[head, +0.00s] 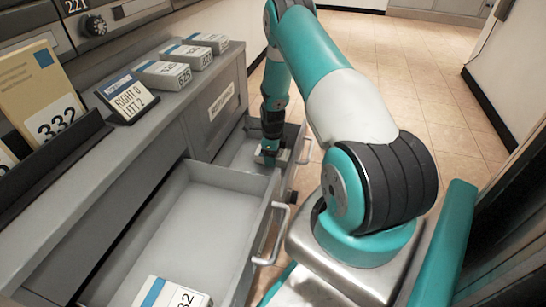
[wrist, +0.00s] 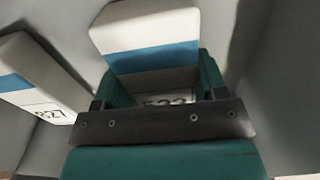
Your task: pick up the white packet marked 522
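A white packet (wrist: 145,30) with a blue band lies in the middle of the wrist view, its number partly hidden by my gripper and looking like 522. My gripper (wrist: 160,75) has its two teal fingers on either side of this packet, close to its edges. I cannot tell whether they press on it. In the head view my gripper (head: 268,152) is down inside the far open drawer (head: 235,160), where the packet is mostly hidden.
A nearer open drawer (head: 195,225) holds a packet (head: 170,293) with a number ending in 32. Several packets (head: 163,74) and a small sign (head: 128,97) stand on the counter.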

